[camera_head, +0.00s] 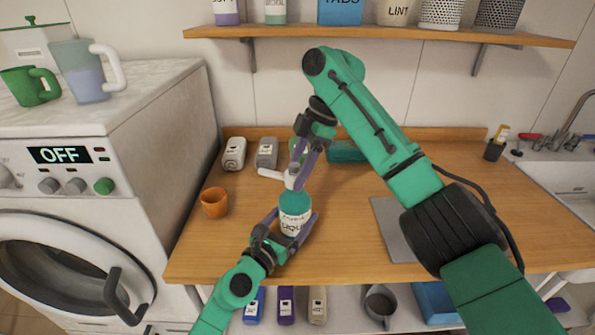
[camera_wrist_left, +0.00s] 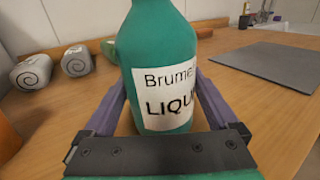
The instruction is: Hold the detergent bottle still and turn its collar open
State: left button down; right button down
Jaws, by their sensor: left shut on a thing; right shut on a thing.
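The teal detergent bottle (camera_head: 294,205) stands upright on the wooden worktop, with a white label reading "LIQU". It also fills the middle of the left wrist view (camera_wrist_left: 165,70). My left gripper (camera_head: 289,229) is shut on the bottle's body, one purple finger on each side; its fingers also show in the left wrist view (camera_wrist_left: 160,105). The white collar (camera_head: 291,178) with its spout pointing left sits on top of the bottle. My right gripper (camera_head: 300,176) comes down from above and is shut around the collar, partly hiding it. The bottle's top is outside the left wrist view.
An orange cup (camera_head: 214,203) stands left of the bottle. A grey mat (camera_head: 392,228) lies right, partly behind my right arm. The front worktop is clear.

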jog(key=shift+w+d+r+n, duration=0.1)
jog(key=shift+w+n, duration=0.05)
jog(key=shift+n, duration=0.45)
jog(key=shift+c, duration=1.8)
grip_release()
jog(key=shift+o, duration=0.3)
